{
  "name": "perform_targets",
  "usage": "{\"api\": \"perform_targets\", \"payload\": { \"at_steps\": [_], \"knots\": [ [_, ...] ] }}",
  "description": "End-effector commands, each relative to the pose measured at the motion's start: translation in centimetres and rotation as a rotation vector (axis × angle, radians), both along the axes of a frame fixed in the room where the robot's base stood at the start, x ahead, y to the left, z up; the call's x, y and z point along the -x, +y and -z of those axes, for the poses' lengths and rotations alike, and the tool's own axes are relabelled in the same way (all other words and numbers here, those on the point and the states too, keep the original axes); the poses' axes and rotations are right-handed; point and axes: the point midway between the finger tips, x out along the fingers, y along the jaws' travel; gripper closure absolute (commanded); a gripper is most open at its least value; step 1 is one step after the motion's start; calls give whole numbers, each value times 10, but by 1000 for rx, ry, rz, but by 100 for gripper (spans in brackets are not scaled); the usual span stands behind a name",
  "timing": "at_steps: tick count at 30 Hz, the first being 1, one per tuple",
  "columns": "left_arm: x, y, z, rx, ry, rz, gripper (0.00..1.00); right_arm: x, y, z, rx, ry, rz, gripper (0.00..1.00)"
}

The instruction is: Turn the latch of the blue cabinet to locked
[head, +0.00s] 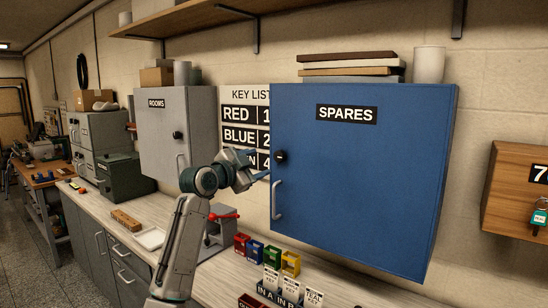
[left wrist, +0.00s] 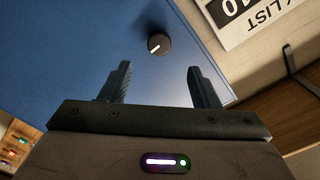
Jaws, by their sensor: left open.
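The blue cabinet (head: 365,185), labelled SPARES, hangs on the wall with its door closed. Its latch is a round black knob (head: 281,156) at the door's left edge, above a pale bar handle (head: 277,200). In the left wrist view the knob (left wrist: 160,43) lies beyond the fingertips, with a short slanted white mark on its face. My left gripper (head: 264,176) is just left of and slightly below the knob in the head view. Its two fingers (left wrist: 160,75) are apart with nothing between them, and the knob looks clear of them. My right gripper is not in view.
A grey ROOMS cabinet (head: 178,135) hangs to the left, with a key list (head: 240,95) between. Below, the counter (head: 215,275) holds a grey device with a red lever (head: 224,216) and several small coloured boxes (head: 256,250). A wooden key board (head: 515,195) is at right.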

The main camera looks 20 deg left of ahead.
Motion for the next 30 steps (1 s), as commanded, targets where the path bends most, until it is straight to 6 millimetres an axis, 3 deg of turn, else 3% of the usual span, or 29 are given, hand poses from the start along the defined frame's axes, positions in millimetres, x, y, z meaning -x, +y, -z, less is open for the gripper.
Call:
{"api": "perform_targets", "payload": {
  "at_steps": [6,12,18,27,30],
  "knots": [
    [-41,-16,-4,3,3,3,44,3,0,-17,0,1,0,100],
    [-68,-25,-2,2,3,2,44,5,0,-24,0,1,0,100],
    [-79,-29,0,0,2,1,44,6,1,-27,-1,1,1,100],
    [-81,-30,0,0,2,0,44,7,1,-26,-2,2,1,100],
    [-81,-30,0,0,2,0,64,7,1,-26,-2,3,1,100]
  ]
}}
